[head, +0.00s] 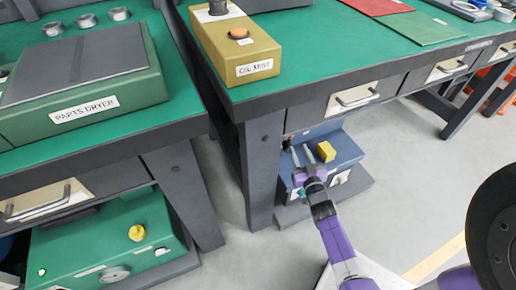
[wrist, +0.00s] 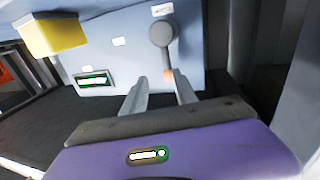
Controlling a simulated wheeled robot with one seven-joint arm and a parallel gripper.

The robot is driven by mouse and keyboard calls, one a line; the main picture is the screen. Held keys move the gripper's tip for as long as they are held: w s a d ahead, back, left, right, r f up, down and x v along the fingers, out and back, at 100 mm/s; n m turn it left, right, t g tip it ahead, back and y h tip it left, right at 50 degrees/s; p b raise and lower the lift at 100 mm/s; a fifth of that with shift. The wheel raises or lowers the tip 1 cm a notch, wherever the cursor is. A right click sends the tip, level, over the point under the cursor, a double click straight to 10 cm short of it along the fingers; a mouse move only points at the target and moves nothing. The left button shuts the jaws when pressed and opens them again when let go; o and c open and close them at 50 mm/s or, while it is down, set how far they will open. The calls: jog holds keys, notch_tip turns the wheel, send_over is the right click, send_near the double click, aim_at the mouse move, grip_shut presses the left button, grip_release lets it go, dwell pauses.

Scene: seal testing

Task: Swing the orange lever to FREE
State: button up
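The lever (wrist: 162,48) shows in the wrist view on the face of a blue-grey box (wrist: 196,50). It has a round grey head and a narrow arm pointing down in the picture to a small orange end (wrist: 168,75). My gripper (wrist: 158,82) is open, with its two fingers apart and the orange end close to the right fingertip. I cannot tell whether they touch. In the head view my gripper (head: 300,153) is at the front left of the blue box (head: 347,150), and the lever is hidden. The lettering by the lever is too small to read.
A yellow block (wrist: 52,35) sticks out from the box; it also shows in the head view (head: 326,151). A green-lit display (wrist: 95,80) is on the box face.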

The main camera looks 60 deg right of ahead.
aim_at(290, 140)
jog(key=shift+y, duration=0.3)
jog(key=w+d, duration=0.1)
jog(key=w+d+b, duration=0.1)
jog(key=w, duration=0.1)
jog(key=w+d+b, duration=0.1)
jog(key=w, duration=0.1)
jog(key=shift+w+f, duration=0.1)
jog(key=shift+f, duration=0.3)
jog(key=shift+w+d+r+b, duration=0.1)
jog(key=shift+w+d+b, duration=0.2)
jog(key=shift+w+d, duration=0.25)
jog(key=shift+c, duration=0.2)
grip_shut()
jog(key=shift+r, duration=0.2)
